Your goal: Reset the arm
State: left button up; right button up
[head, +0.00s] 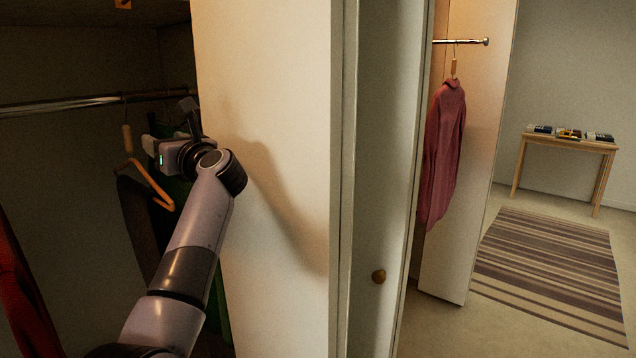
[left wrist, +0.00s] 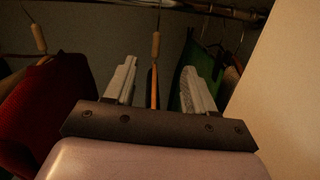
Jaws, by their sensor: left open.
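My left arm reaches up into the dark closet on the left of the head view, beside the pale closet panel. My left gripper (head: 165,130) is near the closet rail (head: 75,105). In the left wrist view the left gripper (left wrist: 157,85) is open, with a gap between its two fingers. An orange hanger (head: 148,185) hangs beside the gripper in the head view. In the left wrist view a hanger with a wooden neck (left wrist: 155,47) shows between the fingers and apart from them. My right gripper is not in view.
A red garment (left wrist: 45,105) hangs left of the gripper and a green garment (left wrist: 203,55) right of it. The pale panel (head: 270,90) stands close to my arm. Further right are a pink shirt (head: 445,150), a wooden table (head: 570,143) and a striped rug (head: 550,265).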

pick_arm(q)
jog(key=s+d+f+n+t+h, duration=0.1)
jog(key=s+d+f+n+h, duration=0.35)
jog(key=f+n+h, duration=0.45)
jog(key=s+d+f+n+t+h, duration=0.1)
jog(key=s+d+f+n+h, duration=0.4)
jog(key=f+n, duration=0.7)
jog(key=s+d+f+n+t+h, duration=0.1)
jog(key=s+f+n+h, duration=0.6)
jog(key=n, duration=0.6)
jog(key=s+f+m+g+y, duration=0.3)
jog(key=s+f+m+g, duration=0.25)
jog(key=s+f, duration=0.6)
jog(key=s+a+f+m+g+y, duration=0.2)
jog(key=s+a+g, duration=0.1)
jog(key=s, duration=0.7)
jog(key=s+a+f+m+g+y, duration=0.1)
jog(key=s+a+g+y, duration=0.2)
jog(key=s, duration=0.6)
jog(key=w+d+f+t+h, duration=0.2)
jog(key=w+f+t, duration=0.4)
jog(key=f, duration=0.3)
jog(key=shift+w+d+f+m+h, duration=0.15)
jog(key=shift+w+d+m+h, duration=0.2)
jog(key=shift+h, duration=0.35)
